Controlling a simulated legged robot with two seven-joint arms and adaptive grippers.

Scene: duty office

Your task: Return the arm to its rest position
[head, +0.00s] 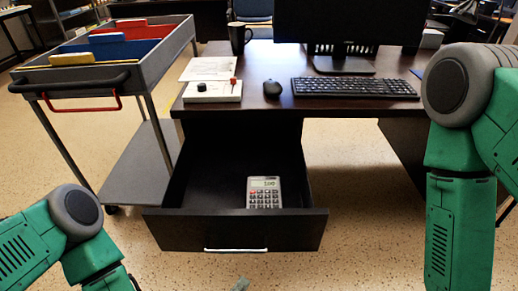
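My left arm (75,225) comes in at the lower left, bent at a joint, and runs out of the bottom edge. A small grey-green tip at the bottom edge, in front of the drawer, seems to be part of my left gripper (240,285). The rest of it is cut off, so its opening is hidden. My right arm (460,200) hangs down at the right side. Its gripper is out of view. An open black drawer (185,230) extends from the desk, with a calculator (264,192) lying inside it.
The dark desk (330,107) holds a monitor (345,25), keyboard (350,87), mouse (272,88), black mug (238,38) and white box (212,92). A grey cart (140,165) with coloured folders (120,50) stands at left. Speckled floor (365,230) lies free right of the drawer.

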